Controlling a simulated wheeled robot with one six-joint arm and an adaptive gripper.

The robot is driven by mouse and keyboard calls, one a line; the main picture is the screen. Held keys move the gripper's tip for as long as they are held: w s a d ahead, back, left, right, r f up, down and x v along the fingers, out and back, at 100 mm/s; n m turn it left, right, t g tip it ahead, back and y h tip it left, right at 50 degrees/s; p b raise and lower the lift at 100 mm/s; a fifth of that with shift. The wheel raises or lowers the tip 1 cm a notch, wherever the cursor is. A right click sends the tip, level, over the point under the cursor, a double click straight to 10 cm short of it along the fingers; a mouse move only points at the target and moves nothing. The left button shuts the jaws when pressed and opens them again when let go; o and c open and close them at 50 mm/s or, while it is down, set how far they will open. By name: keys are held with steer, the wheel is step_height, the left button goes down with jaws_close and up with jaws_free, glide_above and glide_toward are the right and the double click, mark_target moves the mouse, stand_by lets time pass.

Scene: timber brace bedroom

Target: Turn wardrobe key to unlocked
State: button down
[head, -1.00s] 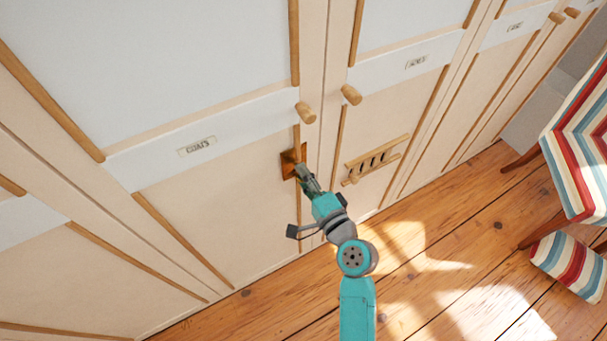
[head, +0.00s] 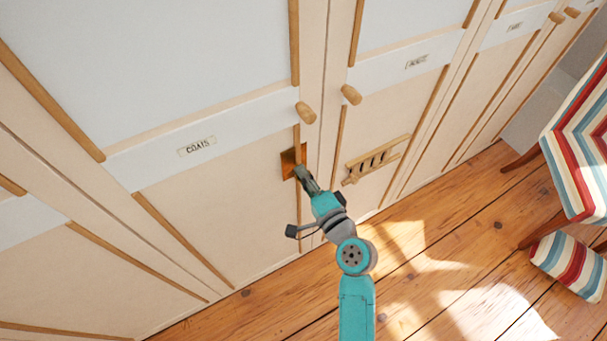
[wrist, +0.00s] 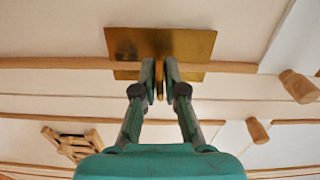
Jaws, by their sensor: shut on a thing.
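The wardrobe door labelled COATS (head: 197,147) is closed. A square brass lock plate (head: 288,164) sits on its edge strip, below the wooden knob (head: 305,112). The plate also shows in the wrist view (wrist: 190,45). My gripper (head: 300,172) is at the plate; in the wrist view its two fingers (wrist: 160,82) are shut on the small brass key (wrist: 160,88), a thin sliver between them in front of the plate. The fingers hide most of the key, so its exact turn angle cannot be told.
A wooden peg rack (head: 375,158) is on the neighbouring door to the right, near another knob (head: 351,94). A striped chair (head: 580,140) and a striped cushioned piece (head: 570,263) stand at the right. The wooden floor (head: 450,270) between is clear.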

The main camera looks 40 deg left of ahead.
steer(key=n, duration=0.8)
steer(key=shift+n, duration=0.3)
steer(key=n, duration=0.4)
steer(key=shift+n, duration=2.2)
steer(key=c, duration=1.3)
jaws_free()
